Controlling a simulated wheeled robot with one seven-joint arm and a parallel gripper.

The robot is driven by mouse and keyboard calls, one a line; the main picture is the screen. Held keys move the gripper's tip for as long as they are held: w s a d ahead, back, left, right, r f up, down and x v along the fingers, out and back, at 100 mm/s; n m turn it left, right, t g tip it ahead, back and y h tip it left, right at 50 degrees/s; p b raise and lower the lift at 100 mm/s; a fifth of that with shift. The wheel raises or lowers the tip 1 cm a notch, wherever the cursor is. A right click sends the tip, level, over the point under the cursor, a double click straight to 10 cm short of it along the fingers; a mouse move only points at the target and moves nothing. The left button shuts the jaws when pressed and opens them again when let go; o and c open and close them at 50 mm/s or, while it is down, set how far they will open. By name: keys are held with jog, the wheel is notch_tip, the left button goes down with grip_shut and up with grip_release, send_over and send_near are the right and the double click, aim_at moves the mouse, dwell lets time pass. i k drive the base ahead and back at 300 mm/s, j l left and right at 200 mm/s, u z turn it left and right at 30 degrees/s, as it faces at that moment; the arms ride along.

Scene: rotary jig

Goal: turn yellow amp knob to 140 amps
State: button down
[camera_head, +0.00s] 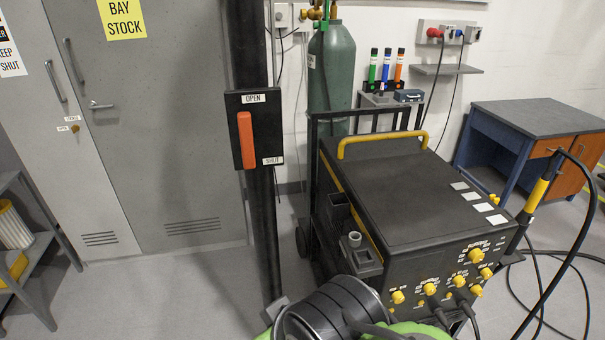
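A dark welding machine (400,190) with a yellow top handle stands right of centre. Its front panel carries several yellow knobs. The upper one (476,255) looks largest and has a ring of small pale marks around it. Another yellow knob (429,288) sits lower left, and one more (397,296) is at the panel's left end. The labels and scale numbers are too small to read, so I cannot tell which is the amp knob or its setting. My black and green arm shows at the bottom edge, left of the panel. I cannot make out my gripper's fingers.
Dark cables hang from the panel's lower edge. A torch with a yellow grip (537,193) and its looping cable are at the machine's right. A black post with an orange lever (246,140) stands left of the machine. Floor (170,290) is clear at the left.

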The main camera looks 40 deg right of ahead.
aim_at(475, 256)
jog(key=z, duration=1.9)
